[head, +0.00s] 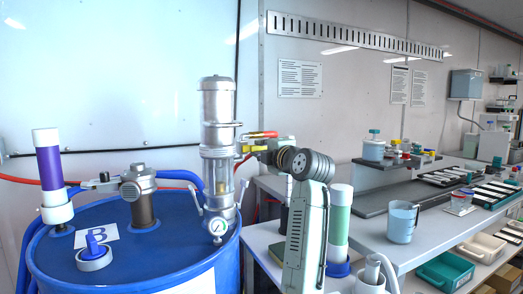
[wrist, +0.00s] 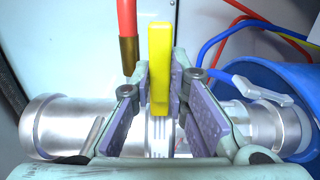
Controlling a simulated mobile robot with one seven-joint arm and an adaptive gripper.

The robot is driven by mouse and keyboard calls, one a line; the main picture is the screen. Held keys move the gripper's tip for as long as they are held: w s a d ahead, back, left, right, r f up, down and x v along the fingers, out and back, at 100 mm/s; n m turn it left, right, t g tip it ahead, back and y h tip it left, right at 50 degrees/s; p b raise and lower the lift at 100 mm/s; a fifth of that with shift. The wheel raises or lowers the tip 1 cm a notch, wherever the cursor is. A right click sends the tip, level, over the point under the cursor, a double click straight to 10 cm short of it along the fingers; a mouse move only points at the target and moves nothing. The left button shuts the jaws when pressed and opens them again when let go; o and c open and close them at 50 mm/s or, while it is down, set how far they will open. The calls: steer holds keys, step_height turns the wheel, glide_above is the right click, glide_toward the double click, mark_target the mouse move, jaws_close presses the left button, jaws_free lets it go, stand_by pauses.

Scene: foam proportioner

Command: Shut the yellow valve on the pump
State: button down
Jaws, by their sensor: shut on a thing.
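The pump (head: 218,140) is a silver upright cylinder on the blue drum (head: 130,250), with a gauge low on its front. In the wrist view the pump's metal body (wrist: 70,125) lies across the picture. The yellow valve (wrist: 159,65) shows there as a flat yellow lever standing between my finger pads. My gripper (wrist: 160,92) is shut on this lever, with a purple pad on each side. In the head view my gripper (head: 254,149) reaches the pump's right side, and my wrist hides part of that area.
A red hose with a brass fitting (wrist: 128,50) stands close beside my left finger. Blue, red and yellow hoses run at the upper right of the wrist view. A green-and-white cylinder (head: 339,220) and a bench (head: 375,245) stand right of my arm.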

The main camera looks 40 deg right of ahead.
steer(key=shift+f, duration=0.1)
steer(key=c, duration=1.8)
jaws_free()
steer(key=v, duration=1.2)
steer(key=shift+s, duration=0.1)
